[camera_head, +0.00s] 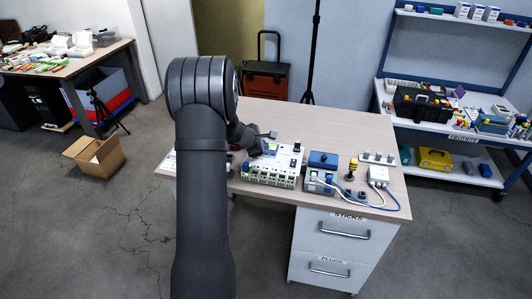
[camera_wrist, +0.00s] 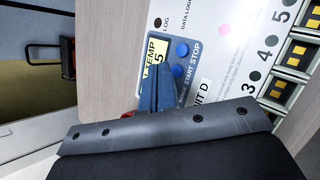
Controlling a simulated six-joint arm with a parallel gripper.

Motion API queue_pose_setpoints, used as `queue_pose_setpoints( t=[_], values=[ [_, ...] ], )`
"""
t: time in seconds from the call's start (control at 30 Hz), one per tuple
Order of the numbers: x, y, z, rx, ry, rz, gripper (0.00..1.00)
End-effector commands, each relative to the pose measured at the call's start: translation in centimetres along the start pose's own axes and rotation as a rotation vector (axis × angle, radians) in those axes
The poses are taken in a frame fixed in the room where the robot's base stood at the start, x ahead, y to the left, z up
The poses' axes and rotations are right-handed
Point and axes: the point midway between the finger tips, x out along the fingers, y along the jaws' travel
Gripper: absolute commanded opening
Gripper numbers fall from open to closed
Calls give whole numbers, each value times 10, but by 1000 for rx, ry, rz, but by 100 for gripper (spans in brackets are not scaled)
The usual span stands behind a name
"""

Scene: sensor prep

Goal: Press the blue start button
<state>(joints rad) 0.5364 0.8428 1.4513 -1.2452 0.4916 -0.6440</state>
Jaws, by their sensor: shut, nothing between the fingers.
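The blue start button (camera_wrist: 178,70) shows in the wrist view beside the word START, on the grey-blue panel of the data logger (camera_wrist: 223,58). A second blue button (camera_wrist: 182,50) sits beside STOP. A yellow-green display (camera_wrist: 155,58) reads TEMP and a 5. My gripper (camera_wrist: 160,75) is shut and empty, its fingers reaching over the panel close to the start button. I cannot tell whether they touch it. The range button is hidden. In the head view, my gripper (camera_head: 266,137) is over the back of the white logger (camera_head: 285,160); the buttons are too small to tell there.
On the table (camera_head: 345,125), a blue-topped box (camera_head: 322,160), a yellow-and-black part (camera_head: 352,168) and a white box (camera_head: 378,176) with cables stand right of the logger. The back right of the table is clear. Labelled drawers (camera_head: 335,250) are below.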

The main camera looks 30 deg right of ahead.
Motion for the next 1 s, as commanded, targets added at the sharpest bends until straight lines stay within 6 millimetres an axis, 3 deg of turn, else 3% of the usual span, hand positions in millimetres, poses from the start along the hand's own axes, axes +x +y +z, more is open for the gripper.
queue_pose_setpoints(
  t=[1.0],
  values=[
    [6, -4, -4, 0, 0, 0, 0]
  ],
)
